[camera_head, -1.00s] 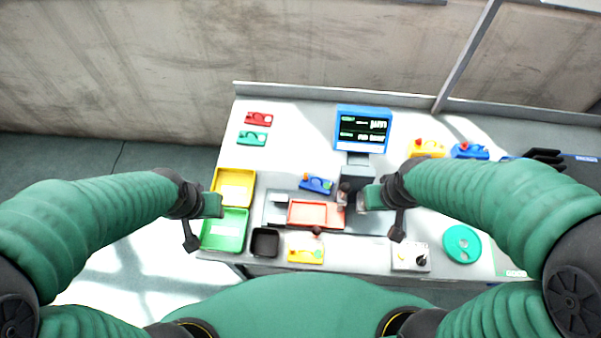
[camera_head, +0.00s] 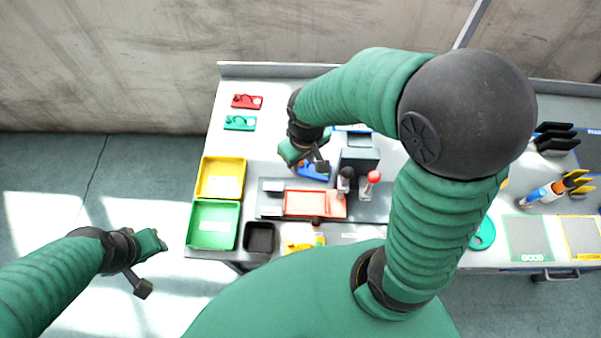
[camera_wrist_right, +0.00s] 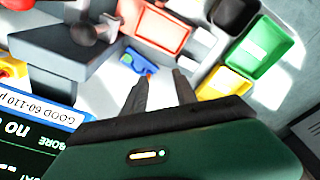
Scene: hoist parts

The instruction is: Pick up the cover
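A small blue part (camera_head: 313,172) with an orange or red detail lies on the table; I cannot tell whether it is the cover. My right gripper (camera_head: 305,160) is over it, partly hiding it in the head view. In the right wrist view the blue part (camera_wrist_right: 138,63) lies ahead of the two fingers (camera_wrist_right: 160,90), which stand apart with nothing between them. My left gripper (camera_head: 155,245) hangs left of the table, away from the parts; its fingers are too small to read.
A red tray (camera_head: 312,204) sits on a grey fixture beside a grey block (camera_head: 358,160) and a red-knobbed lever (camera_head: 371,180). Yellow (camera_head: 221,178) and green (camera_head: 213,225) bins and a black bin (camera_head: 260,238) stand left. Red (camera_head: 247,101) and green (camera_head: 240,123) parts lie at back left.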

